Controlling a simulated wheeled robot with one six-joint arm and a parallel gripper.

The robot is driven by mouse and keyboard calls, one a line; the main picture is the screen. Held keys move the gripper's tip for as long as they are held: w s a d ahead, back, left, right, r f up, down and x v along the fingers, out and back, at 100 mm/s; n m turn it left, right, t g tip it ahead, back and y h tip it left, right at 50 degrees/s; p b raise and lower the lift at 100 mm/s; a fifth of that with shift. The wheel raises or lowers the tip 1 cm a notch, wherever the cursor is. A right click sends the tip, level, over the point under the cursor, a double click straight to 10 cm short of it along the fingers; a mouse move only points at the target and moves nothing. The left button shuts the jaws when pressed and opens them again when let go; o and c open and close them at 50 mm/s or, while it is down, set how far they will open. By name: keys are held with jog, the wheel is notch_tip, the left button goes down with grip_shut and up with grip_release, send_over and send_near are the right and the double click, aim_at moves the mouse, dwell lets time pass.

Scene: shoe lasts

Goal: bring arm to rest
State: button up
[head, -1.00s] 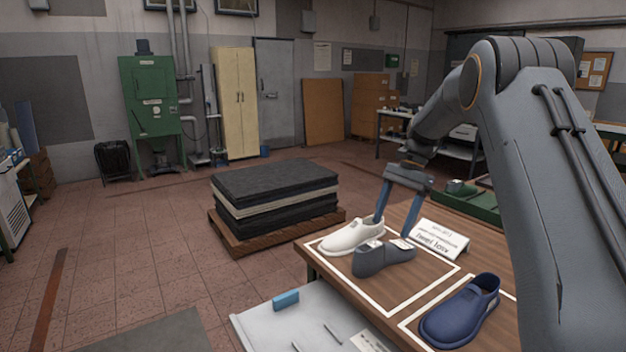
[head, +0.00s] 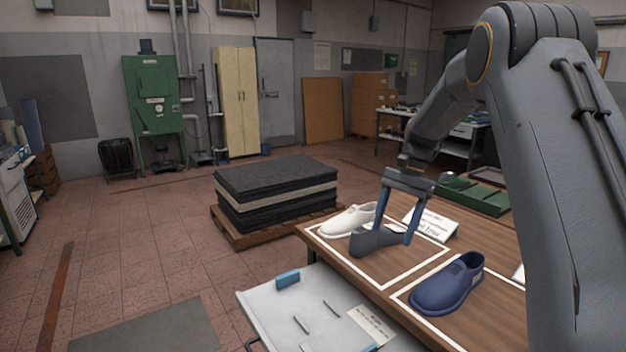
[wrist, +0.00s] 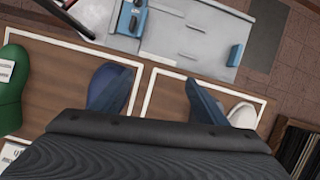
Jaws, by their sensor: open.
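My gripper (head: 394,235) is open and empty over the table, its two blue fingers pointing down. In the head view the fingers overlap the grey shoe last (head: 370,242); I cannot tell whether they touch it. The last lies in a white-outlined area beside a white shoe (head: 340,222). A blue shoe (head: 448,285) stands in another outlined area nearer me. In the wrist view the dark gripper body fills the bottom, with the blue shoe (wrist: 104,84) and part of the white shoe (wrist: 242,112) beyond it.
The wooden table (head: 345,268) bears a white sign (head: 432,224) and a green tray (head: 478,196). A pallet with stacked dark sheets (head: 275,190) stands left on open floor.

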jog(key=s+a+f+n+t+h+b, duration=0.1)
jog(key=s+f+n+b, duration=0.3)
jog(key=s, duration=1)
jog(key=s+f+n+t+h+b, duration=0.1)
jog(key=s+f+n+b, duration=0.3)
jog(key=s+f, duration=0.7)
jog(key=s+n+h, duration=0.1)
jog(key=s, duration=0.3)
jog(key=shift+a+n+t, duration=0.3)
jog(key=shift+a+t, duration=0.1)
